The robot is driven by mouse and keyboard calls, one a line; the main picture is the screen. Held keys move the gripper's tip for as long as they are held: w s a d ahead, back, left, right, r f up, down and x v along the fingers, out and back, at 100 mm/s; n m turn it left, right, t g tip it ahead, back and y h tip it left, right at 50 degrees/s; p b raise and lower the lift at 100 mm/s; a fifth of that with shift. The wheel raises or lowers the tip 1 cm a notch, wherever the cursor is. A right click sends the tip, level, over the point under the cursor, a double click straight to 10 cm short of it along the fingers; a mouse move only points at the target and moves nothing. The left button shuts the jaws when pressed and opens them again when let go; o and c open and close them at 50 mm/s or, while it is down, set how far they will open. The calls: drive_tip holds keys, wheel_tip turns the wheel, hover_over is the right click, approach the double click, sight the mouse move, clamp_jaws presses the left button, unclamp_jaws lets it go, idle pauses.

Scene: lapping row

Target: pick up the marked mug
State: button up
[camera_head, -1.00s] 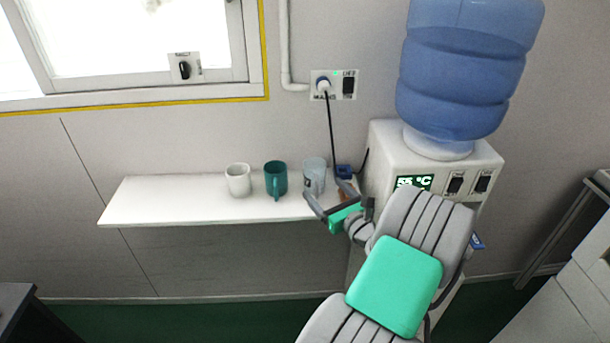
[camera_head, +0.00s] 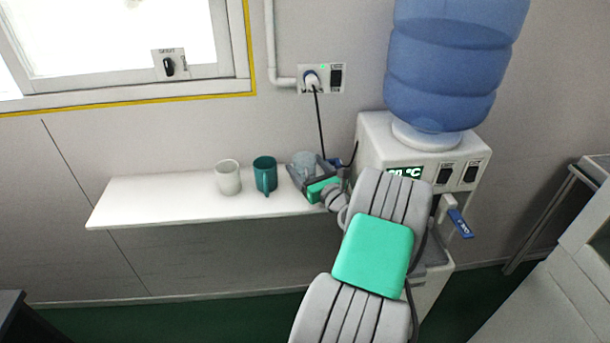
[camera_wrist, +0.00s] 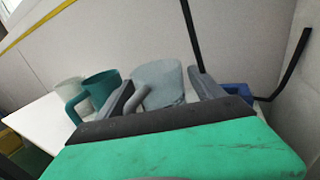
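A pale grey-blue mug (camera_head: 306,161) stands at the right end of the white shelf; my gripper partly hides it in the head view. In the wrist view this mug (camera_wrist: 166,84) sits between my two fingers, its handle towards the left finger. My gripper (camera_head: 312,172) is open, one finger on each side of the mug; I cannot tell whether they touch it. A teal mug (camera_head: 265,174) and a white mug (camera_head: 228,178) stand to its left. No mark on the pale mug is readable now.
The white shelf (camera_head: 150,200) is bare on its left. A water dispenser (camera_head: 375,140) with a blue bottle stands close to the right. A black cable (camera_head: 320,125) hangs from the wall socket (camera_head: 321,78) behind the pale mug. A small blue object (camera_wrist: 238,92) lies right of my fingers.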

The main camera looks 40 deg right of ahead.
drive_tip(key=c, duration=1.2)
